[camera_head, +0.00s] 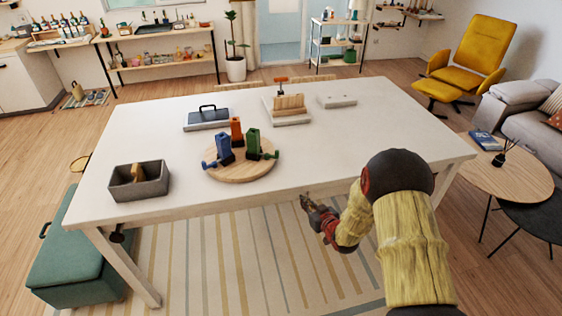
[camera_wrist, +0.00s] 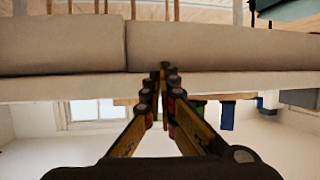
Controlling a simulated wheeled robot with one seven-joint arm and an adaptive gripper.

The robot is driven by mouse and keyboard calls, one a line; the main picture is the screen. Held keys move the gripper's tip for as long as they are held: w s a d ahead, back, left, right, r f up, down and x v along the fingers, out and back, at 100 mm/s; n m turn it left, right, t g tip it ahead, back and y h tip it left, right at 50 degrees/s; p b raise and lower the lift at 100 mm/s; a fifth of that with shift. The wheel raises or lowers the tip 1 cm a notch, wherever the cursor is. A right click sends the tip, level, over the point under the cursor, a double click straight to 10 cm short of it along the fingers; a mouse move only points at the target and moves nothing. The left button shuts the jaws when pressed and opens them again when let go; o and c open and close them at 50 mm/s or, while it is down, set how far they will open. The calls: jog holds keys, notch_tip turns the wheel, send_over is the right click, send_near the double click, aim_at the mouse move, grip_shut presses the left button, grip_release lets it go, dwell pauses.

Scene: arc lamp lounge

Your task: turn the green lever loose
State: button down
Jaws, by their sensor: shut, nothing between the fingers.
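A round wooden board (camera_head: 238,172) lies on the white table (camera_head: 330,135) and bears blue, orange and green upright pieces. The blue piece (camera_head: 223,146) is at the left and the orange piece (camera_head: 236,130) behind. My gripper (camera_head: 306,200) is just off the table's front edge, right of the board and apart from it. In the wrist view my gripper (camera_wrist: 164,72) is shut and empty. The blue piece (camera_wrist: 227,116) shows there upside down.
A grey bin (camera_head: 140,187) stands at the table's left front. A black-handled tray (camera_head: 207,118), a wooden block stand (camera_head: 288,105) and a pale slab (camera_head: 337,101) stand behind the board. The table's right part is clear. A green bench (camera_head: 75,250) is at left.

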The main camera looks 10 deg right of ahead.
aim_at(277, 155)
notch_tip(277, 155, up, 10)
jog(key=w+a+t+y, duration=0.1)
jog(key=a+t+y, duration=0.1)
jog(key=t, duration=0.1)
jog(key=shift+w+a+f+n+t, duration=0.15)
jog(key=shift+w+a+n+t, duration=0.05)
jog(key=shift+w+n+t, duration=0.2)
jog(key=shift+w, duration=0.1)
jog(key=b+x, duration=0.2)
jog(key=x, duration=1.2)
jog(key=shift+a+b, duration=0.1)
jog(key=shift+b, duration=0.25)
jog(key=shift+w+d+b, duration=0.45)
jog(key=shift+d+b, duration=0.25)
jog(key=shift+b, duration=0.15)
jog(key=shift+w+d, duration=0.1)
jog(key=shift+w, duration=0.05)
jog(key=shift+w+d+b, duration=0.5)
jog(key=shift+w+b, duration=0.25)
jog(key=shift+w, duration=0.05)
